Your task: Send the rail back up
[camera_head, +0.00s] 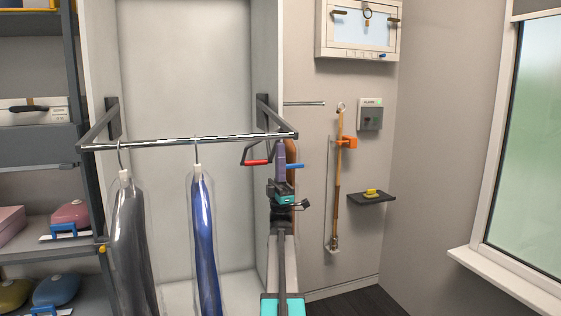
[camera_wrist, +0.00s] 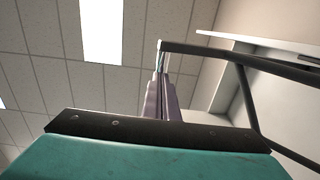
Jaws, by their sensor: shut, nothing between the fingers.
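The chrome rail (camera_head: 215,138) runs level across the front of the open white wardrobe, carried by two dark side arms (camera_head: 98,128) that reach forward. Two garments in clear covers hang from it, a grey one (camera_head: 130,240) and a blue one (camera_head: 204,240). My gripper (camera_head: 281,145) points upward just below the rail's right end. Its purple fingers are closed together and empty. In the wrist view my gripper (camera_wrist: 162,50) has its tips beside a dark bar (camera_wrist: 235,52); I cannot tell whether they touch. A bent bar with a red grip (camera_head: 257,162) is just left of the fingers.
A blue lever (camera_head: 295,166) is just right of my fingers. Shelves with bags and boxes (camera_head: 45,235) stand at left. On the right wall are an orange-clipped pole (camera_head: 341,180), a small shelf (camera_head: 372,198) and a wall cabinet (camera_head: 358,28). A window sill (camera_head: 510,283) juts out at right.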

